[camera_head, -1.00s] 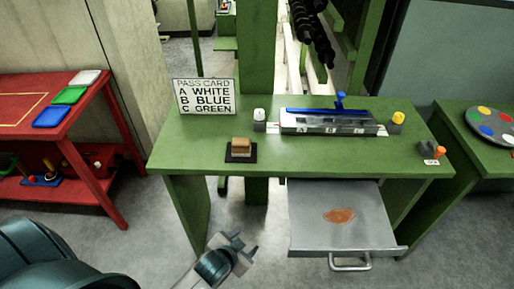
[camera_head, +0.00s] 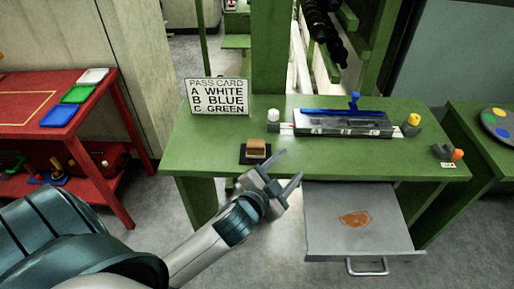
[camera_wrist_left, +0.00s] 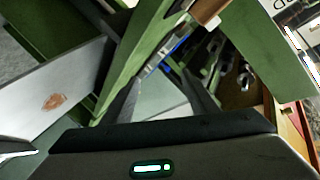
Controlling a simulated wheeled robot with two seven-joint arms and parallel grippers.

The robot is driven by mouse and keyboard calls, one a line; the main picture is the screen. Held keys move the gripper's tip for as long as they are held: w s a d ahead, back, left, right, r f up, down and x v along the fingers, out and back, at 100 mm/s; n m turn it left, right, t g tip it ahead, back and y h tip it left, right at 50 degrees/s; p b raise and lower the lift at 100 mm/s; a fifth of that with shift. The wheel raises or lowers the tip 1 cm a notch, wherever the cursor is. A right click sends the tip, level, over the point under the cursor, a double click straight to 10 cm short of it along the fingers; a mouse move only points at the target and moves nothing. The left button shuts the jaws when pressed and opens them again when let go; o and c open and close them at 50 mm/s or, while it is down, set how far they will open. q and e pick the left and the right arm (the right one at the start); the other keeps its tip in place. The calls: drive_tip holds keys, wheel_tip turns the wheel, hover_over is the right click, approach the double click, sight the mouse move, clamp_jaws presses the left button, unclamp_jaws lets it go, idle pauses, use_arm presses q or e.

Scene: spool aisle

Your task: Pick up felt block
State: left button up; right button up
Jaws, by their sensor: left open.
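The felt block (camera_head: 257,147) is a small brown block on a black pad (camera_head: 246,158) near the front left edge of the green table (camera_head: 205,150). My left gripper (camera_head: 289,167) is open and empty, in front of the table's front edge, just right of and below the block in the head view. In the left wrist view its two fingers (camera_wrist_left: 160,95) are spread, and a brown piece, likely the block (camera_wrist_left: 207,12), shows at the top. My right gripper is not in view.
An open grey drawer (camera_head: 325,235) with an orange-brown stain juts out below the table, right of my left gripper. A pass card sign (camera_head: 217,96), a white knob (camera_head: 273,119) and a tray with a blue bar (camera_head: 343,123) stand behind the block. A red table (camera_head: 95,115) is at left.

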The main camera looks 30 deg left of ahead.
use_arm(q)
drive_tip(key=w+d+r+m+t+h, duration=0.2)
drive_tip(key=w+d+r+m+h, duration=0.25)
drive_tip(key=r, duration=0.45)
drive_tip(key=w+d+r+m+t+h, duration=0.1)
drive_tip(key=d+r+m+t+h, duration=0.2)
drive_tip(key=r+m+h, duration=0.35)
drive_tip(key=s+d+r+m+g+h, duration=0.25)
drive_tip(key=d+m+g+h, duration=0.2)
drive_tip(key=m+g, duration=0.5)
drive_tip(key=s+d+r+m+g+h, duration=0.2)
drive_tip(key=d+r+m+g+h, duration=0.3)
drive_tip(key=m, duration=0.8)
drive_tip(key=w+a+f+m+g+y, duration=0.1)
drive_tip(key=a+f+m+g+y, duration=0.55)
drive_tip(key=a+f+y, duration=0.3)
drive_tip(key=w+a+r+t+y, duration=0.1)
drive_tip(key=a+y, duration=0.9)
drive_tip(key=a, duration=1.3)
drive_tip(key=shift+w+r, duration=0.4)
drive_tip(key=shift+r, duration=0.15)
